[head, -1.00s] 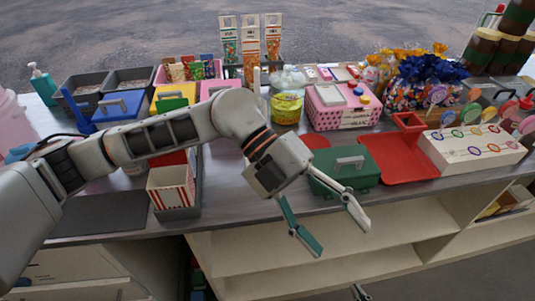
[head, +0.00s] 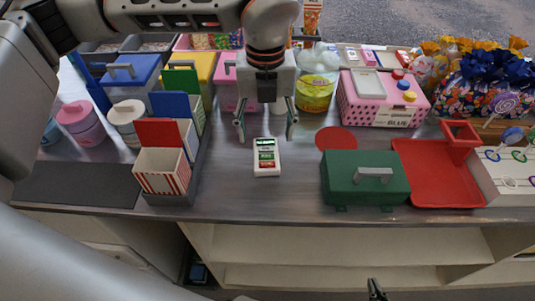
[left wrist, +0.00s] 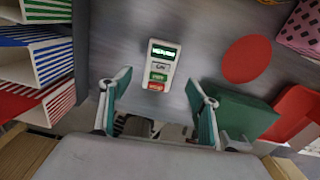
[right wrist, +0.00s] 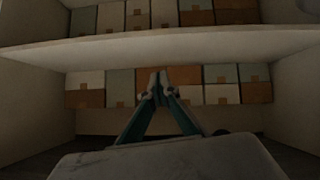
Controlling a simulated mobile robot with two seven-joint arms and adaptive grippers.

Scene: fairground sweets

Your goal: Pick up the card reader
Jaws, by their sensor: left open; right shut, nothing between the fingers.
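The card reader (head: 266,158) is a small white device with a lit green screen and green and red keys. It lies on the grey counter, and it also shows in the left wrist view (left wrist: 159,66). My left gripper (head: 265,132) is open and points down above and just behind the card reader, fingers apart and empty. In the left wrist view the card reader lies beyond the gap between the fingertips (left wrist: 160,85). My right gripper (right wrist: 162,80) is shut and empty, low in front of the counter by the shelves; its tip shows at the head view's bottom edge (head: 375,287).
A green box with a handle (head: 364,179) stands to the right of the card reader, with a red disc (head: 336,138) behind it. A red-striped carton (head: 162,172) stands to the left. The counter in front of the card reader is clear.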

